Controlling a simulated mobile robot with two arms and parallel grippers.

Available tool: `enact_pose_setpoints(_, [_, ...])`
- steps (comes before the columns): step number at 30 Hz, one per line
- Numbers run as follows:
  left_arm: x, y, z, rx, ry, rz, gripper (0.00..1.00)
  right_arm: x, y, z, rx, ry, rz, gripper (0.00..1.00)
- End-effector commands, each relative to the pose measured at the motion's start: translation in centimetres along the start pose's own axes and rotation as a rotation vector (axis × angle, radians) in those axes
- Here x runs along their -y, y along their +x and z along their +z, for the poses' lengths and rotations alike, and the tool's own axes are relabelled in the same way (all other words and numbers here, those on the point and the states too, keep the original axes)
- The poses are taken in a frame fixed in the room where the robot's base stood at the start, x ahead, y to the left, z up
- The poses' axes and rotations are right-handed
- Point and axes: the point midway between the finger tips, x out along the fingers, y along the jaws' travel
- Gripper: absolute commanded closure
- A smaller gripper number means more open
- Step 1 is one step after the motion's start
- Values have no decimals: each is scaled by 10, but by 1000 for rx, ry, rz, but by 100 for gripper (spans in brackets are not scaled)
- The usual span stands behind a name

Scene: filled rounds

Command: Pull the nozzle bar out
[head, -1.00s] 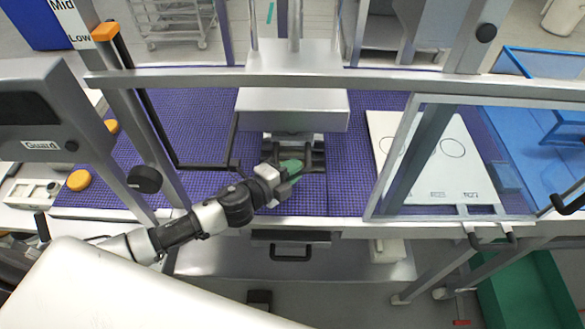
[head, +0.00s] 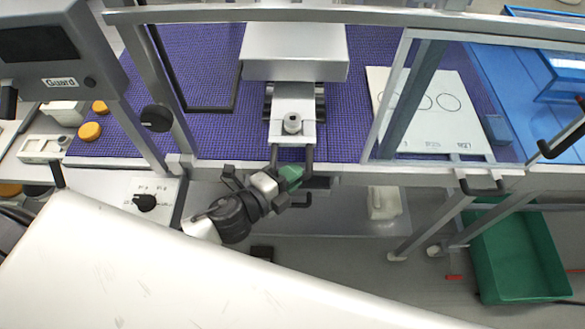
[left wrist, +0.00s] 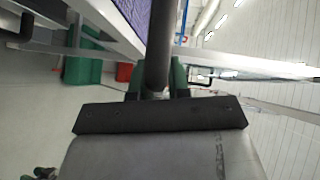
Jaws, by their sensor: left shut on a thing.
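The nozzle bar (head: 292,104) is a silver plate with a round nozzle on top and a dark handle at its front. It juts out from under the silver box head (head: 294,66), over the purple belt, and its handle reaches past the belt's front edge. My left gripper (head: 290,176) has green fingers and is shut on the handle. In the left wrist view the dark round handle (left wrist: 158,50) runs between the green fingers (left wrist: 157,82). The handle's far end is partly hidden by the gripper. My right gripper is not in view.
The purple belt (head: 205,130) lies behind a metal frame, with a clear-panelled door (head: 440,110) at the right. A white board with circles (head: 430,122) lies on the belt. A knob panel (head: 145,203) is at the left and a green bin (head: 520,262) at the lower right.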

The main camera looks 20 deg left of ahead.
Motion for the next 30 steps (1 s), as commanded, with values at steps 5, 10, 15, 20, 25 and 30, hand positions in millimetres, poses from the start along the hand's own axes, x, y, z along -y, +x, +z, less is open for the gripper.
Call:
enact_pose_setpoints(5, [-3,-2,-4,-5,3,5,100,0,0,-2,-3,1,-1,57])
enact_pose_setpoints(10, [-4,-3,-4,-7,2,7,100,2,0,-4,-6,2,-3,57])
enact_pose_setpoints(15, [-4,-3,-5,-7,0,7,71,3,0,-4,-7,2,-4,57])
enact_pose_setpoints(20, [-2,-2,-4,-6,0,5,58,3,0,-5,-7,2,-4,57])
enact_pose_setpoints(25, [-2,-2,-4,-5,0,3,58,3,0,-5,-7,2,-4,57])
enact_pose_setpoints(30, [-4,-13,-4,-5,-1,4,58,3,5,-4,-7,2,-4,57])
